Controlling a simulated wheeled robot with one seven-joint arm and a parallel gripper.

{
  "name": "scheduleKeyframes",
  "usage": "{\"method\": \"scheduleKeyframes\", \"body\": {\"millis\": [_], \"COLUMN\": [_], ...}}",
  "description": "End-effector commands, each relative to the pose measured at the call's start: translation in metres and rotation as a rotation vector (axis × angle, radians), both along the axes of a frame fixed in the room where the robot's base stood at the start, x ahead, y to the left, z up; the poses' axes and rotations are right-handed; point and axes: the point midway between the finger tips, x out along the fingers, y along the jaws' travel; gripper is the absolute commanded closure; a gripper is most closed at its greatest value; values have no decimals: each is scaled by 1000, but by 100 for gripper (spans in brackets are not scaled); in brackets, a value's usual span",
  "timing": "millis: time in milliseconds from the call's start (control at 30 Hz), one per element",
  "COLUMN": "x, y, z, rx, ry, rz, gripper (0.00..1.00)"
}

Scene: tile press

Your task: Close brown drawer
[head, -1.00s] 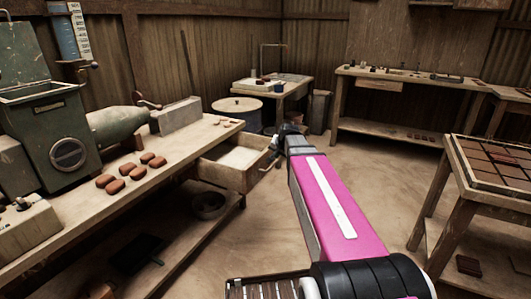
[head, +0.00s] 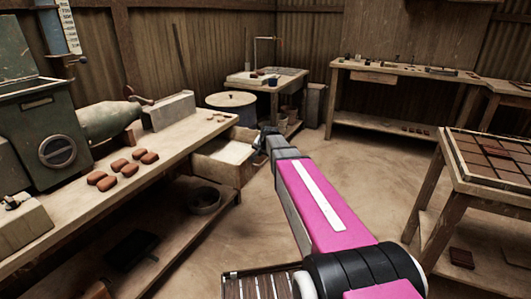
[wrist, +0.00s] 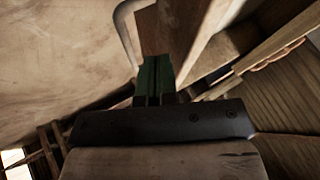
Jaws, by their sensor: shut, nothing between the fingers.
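The brown drawer (head: 222,172) sticks out of the long workbench on the left in the head view, pulled partly open, its pale inside showing. My gripper (head: 268,134) is at the drawer's front, at its far right end. In the wrist view the gripper's green fingers (wrist: 154,77) are together and empty. Their tips are against or very near the drawer's wooden front (wrist: 188,30). A curved grey handle (wrist: 127,22) shows just left of the fingers. I cannot tell whether they touch it. In the head view the gripper hides the handle.
The workbench (head: 190,135) carries brown clay pieces (head: 125,164) and a green machine (head: 58,140). A bowl (head: 204,201) sits on its lower shelf. A table with tiles (head: 470,165) stands at the right. The floor (head: 330,170) between is clear.

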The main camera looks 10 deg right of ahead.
Motion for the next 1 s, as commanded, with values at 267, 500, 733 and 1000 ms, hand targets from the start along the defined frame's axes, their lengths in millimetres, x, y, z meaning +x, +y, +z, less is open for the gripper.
{"method": "scheduleKeyframes", "body": {"millis": [267, 500, 733, 1000], "x": [7, 7, 16, 56], "y": [11, 11, 21, 73], "z": [0, 0, 0, -1], "rx": [-1, 0, 1, 0], "ry": [0, 0, 0, 0], "rz": [1, 0, 1, 5], "gripper": [100, 100, 100, 100]}}
